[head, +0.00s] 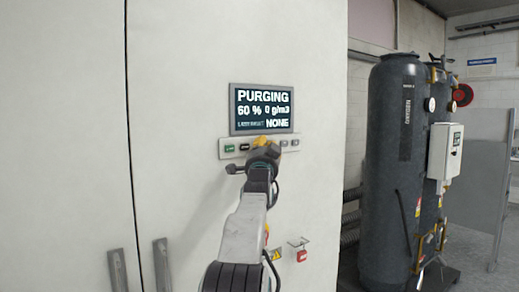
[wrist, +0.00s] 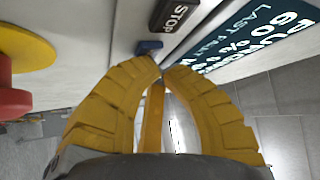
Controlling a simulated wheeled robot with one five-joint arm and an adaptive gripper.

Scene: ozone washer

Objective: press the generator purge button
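The display (head: 262,97) on the white cabinet reads PURGING, 60 %, 0 g/m3, with NONE on its bottom line. Below it a button strip (head: 222,156) carries a green button (head: 229,149), a black button (head: 244,147) and grey ones at the right. My gripper (head: 262,141) is at the middle of the strip and hides part of it. In the wrist view its yellow fingers (wrist: 162,70) meet at the tips, with nothing between the tips. A blue button (wrist: 149,47) lies just beyond them, beside the black STOP button (wrist: 175,14). Contact cannot be told; no purge label is readable.
A yellow disc with a red knob (wrist: 12,102) stands out at the left of the wrist view. A red padlock (head: 302,256) hangs low on the cabinet. Dark tanks (head: 390,180) stand at right. Door handles (head: 161,262) are at lower left.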

